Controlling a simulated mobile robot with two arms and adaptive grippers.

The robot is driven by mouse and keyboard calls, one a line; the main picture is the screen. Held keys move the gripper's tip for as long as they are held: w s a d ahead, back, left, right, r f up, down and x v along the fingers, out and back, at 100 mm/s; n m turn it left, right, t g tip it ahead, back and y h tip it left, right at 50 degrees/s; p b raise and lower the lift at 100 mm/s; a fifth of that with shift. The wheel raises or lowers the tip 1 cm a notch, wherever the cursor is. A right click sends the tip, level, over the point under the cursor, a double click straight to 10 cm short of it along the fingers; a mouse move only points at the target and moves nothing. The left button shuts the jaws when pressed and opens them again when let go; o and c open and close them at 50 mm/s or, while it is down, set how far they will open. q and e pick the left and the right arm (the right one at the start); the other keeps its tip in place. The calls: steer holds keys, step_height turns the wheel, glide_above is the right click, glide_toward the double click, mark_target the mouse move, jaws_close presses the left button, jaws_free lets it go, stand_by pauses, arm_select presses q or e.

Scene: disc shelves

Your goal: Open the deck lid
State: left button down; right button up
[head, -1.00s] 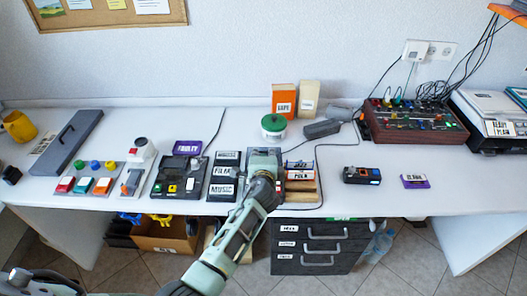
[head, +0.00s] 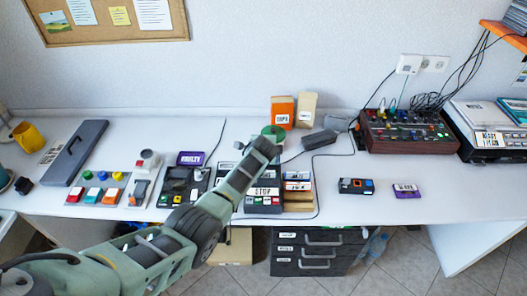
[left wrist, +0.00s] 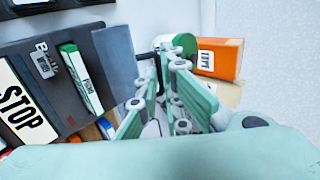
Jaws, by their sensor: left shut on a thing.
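The deck (head: 263,208) stands near the middle of the table's front part, a dark unit with a STOP label and coloured keys. In the left wrist view its dark face (left wrist: 50,62) shows at the left, with a white-and-green cassette on it. A dark panel with a bar, seemingly the deck lid (left wrist: 115,52), is beside my fingers. My left gripper (left wrist: 168,88) is shut on its bar; the grip itself is partly hidden by the fingers. In the head view my left gripper (head: 264,148) is above and behind the STOP label. My right gripper is not in view.
Orange and tan boxes (head: 283,112) and a green-lidded jar (head: 273,132) stand close behind the gripper. A dark adapter (head: 319,138) with cables lies to the right. A purple FAULTY cassette (head: 190,158) is at the left.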

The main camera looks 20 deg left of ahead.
arm_select(q)
steer(key=shift+w+a+r+g+b, duration=0.2)
steer(key=shift+w+g, duration=0.1)
steer(key=shift+w, duration=0.2)
steer(key=shift+w+a+r+g+b, duration=0.1)
steer(key=shift+w+r+g+b, duration=0.15)
steer(key=shift+w, duration=0.2)
steer(key=shift+w+f, duration=0.2)
steer(key=shift+f, duration=0.1)
steer(key=shift+w+a+b, duration=0.15)
steer(key=shift+w+b, duration=0.2)
steer(key=shift+b, duration=0.2)
steer(key=c, duration=2.5)
jaws_free()
steer(key=shift+w+r, duration=0.1)
steer(key=shift+r, duration=0.05)
steer(key=shift+c, duration=0.2)
steer(key=shift+o, duration=1.6)
steer(key=shift+s, duration=0.25)
steer(key=v, duration=1.2)
steer(key=shift+a, duration=0.2)
